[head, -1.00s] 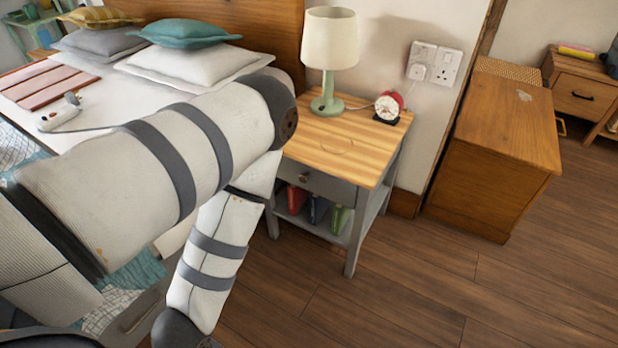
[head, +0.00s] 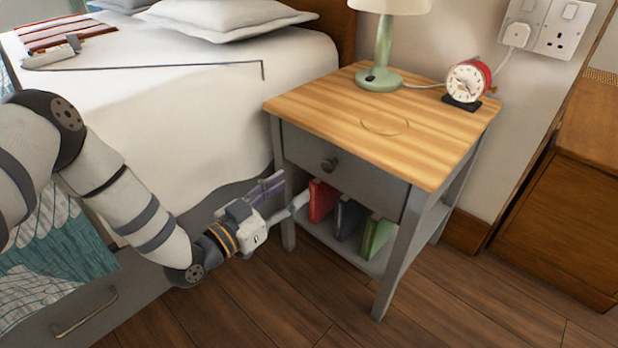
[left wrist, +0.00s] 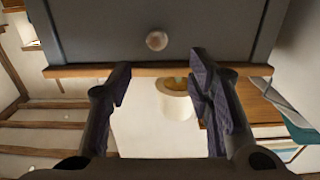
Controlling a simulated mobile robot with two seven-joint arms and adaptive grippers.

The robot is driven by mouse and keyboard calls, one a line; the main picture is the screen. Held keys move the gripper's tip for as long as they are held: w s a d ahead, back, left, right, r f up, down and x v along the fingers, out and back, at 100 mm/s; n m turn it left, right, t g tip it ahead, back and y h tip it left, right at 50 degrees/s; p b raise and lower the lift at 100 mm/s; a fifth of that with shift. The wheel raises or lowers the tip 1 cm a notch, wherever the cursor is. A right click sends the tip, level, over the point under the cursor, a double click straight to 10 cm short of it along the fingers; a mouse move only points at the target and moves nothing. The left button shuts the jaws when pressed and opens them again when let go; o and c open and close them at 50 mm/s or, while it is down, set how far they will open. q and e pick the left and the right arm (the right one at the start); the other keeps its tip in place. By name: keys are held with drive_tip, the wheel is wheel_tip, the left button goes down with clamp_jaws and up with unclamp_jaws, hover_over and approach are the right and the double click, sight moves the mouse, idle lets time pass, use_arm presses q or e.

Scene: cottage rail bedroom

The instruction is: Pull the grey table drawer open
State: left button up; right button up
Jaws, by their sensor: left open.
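The grey bedside table (head: 395,265) has a wooden top and a shut drawer (head: 345,172) with a round dark knob (head: 329,164). My left gripper (head: 290,187) is open and empty, low and to the left of the knob, close to the table's left front leg. In the left wrist view, which looks upside down, the knob (left wrist: 157,40) shows ahead, between and beyond the two spread fingers (left wrist: 160,78) of the left gripper. The fingers do not touch the knob. My right gripper is not in view.
Red, blue and green books (head: 349,216) stand on the shelf under the drawer. A lamp (head: 380,60) and a red alarm clock (head: 467,82) stand on the tabletop. The bed (head: 190,110) is close on the left. The floor (head: 480,300) in front is clear.

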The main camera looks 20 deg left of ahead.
sight(326, 166)
use_arm(q)
drive_tip(key=b+x, duration=0.3)
drive_tip(key=x, duration=0.7)
drive_tip(key=shift+w+d+f, duration=0.1)
drive_tip(key=shift+w+d, duration=0.1)
drive_tip(key=shift+d, duration=0.1)
drive_tip(key=shift+w, duration=0.2)
clamp_jaws()
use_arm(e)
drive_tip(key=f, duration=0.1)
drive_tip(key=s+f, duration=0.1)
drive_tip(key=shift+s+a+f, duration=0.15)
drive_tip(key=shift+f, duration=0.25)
